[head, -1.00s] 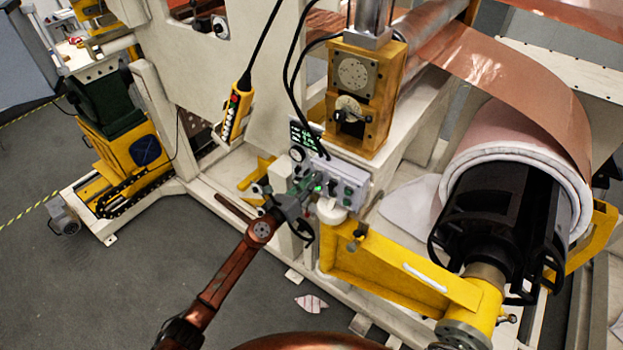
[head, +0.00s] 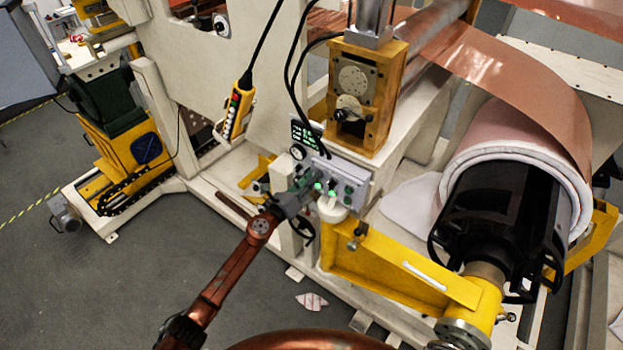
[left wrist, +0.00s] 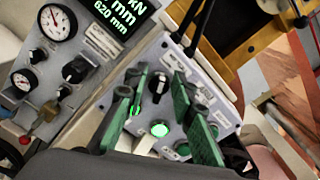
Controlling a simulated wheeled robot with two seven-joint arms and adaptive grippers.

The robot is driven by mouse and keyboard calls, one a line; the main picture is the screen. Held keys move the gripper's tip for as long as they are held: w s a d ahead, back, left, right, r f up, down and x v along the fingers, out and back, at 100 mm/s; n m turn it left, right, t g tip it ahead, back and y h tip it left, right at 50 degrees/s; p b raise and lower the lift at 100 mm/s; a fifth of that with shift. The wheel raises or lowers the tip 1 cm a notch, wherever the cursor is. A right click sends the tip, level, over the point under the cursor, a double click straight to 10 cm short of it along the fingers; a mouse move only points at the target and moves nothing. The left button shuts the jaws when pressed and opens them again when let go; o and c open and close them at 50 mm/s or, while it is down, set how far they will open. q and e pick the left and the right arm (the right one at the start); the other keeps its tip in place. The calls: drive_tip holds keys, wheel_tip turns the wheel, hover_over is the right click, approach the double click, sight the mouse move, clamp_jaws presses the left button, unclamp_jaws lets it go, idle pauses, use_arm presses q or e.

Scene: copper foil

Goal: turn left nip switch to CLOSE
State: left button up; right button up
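The grey control panel (head: 352,180) with knobs, switches and green-lit buttons is mounted on the machine in the head view. It fills the middle of the left wrist view (left wrist: 100,100). A black knob switch (left wrist: 160,82) there sits between the green-padded fingers of my left gripper (left wrist: 162,88). The fingers are spread on either side of it; contact cannot be told. A lit green button (left wrist: 160,129) lies just below it. The labels are too small to read, so I cannot tell which switch is the left nip one. In the head view my left gripper (head: 306,182) reaches the panel's left part. My right gripper is not visible.
A gauge panel with a display (head: 304,135) adjoins the control panel. A yellow arm (head: 390,268) and the large copper roll (head: 510,140) are to the right. Black cables (head: 290,85) hang down to the panel. Open floor lies at lower left.

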use_arm(q)
drive_tip(key=shift+f, duration=0.15)
drive_tip(key=v, duration=1.2)
idle(0.4)
